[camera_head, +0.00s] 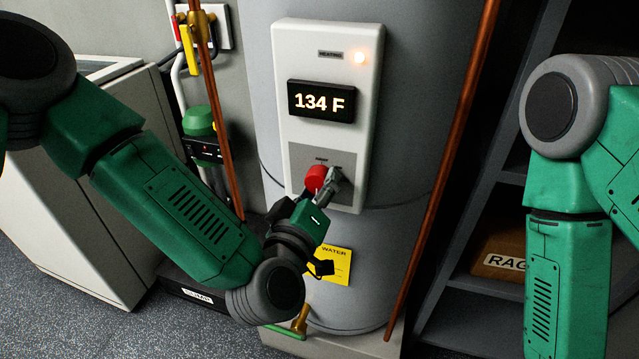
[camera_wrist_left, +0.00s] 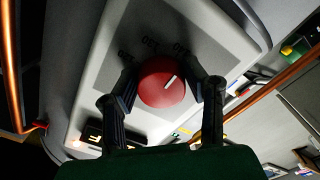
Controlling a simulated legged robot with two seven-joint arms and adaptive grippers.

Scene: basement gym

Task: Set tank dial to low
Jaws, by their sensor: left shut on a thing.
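The tank (camera_head: 415,120) is a tall grey cylinder with a white control panel (camera_head: 327,50) on its front. The red dial (camera_head: 315,179) sits low on the panel; in the left wrist view the red dial (camera_wrist_left: 166,84) has a white pointer line. My left gripper (camera_head: 329,184) is shut on the dial, one finger on each side, also in the left wrist view (camera_wrist_left: 168,88). My right gripper is out of view.
Copper pipes (camera_head: 445,165) run on both sides of the tank. A yellow label (camera_head: 336,265) is on the tank below the panel. A shelf with a box marked RAG (camera_head: 499,253) stands at the right. A white appliance (camera_head: 100,220) is at the left.

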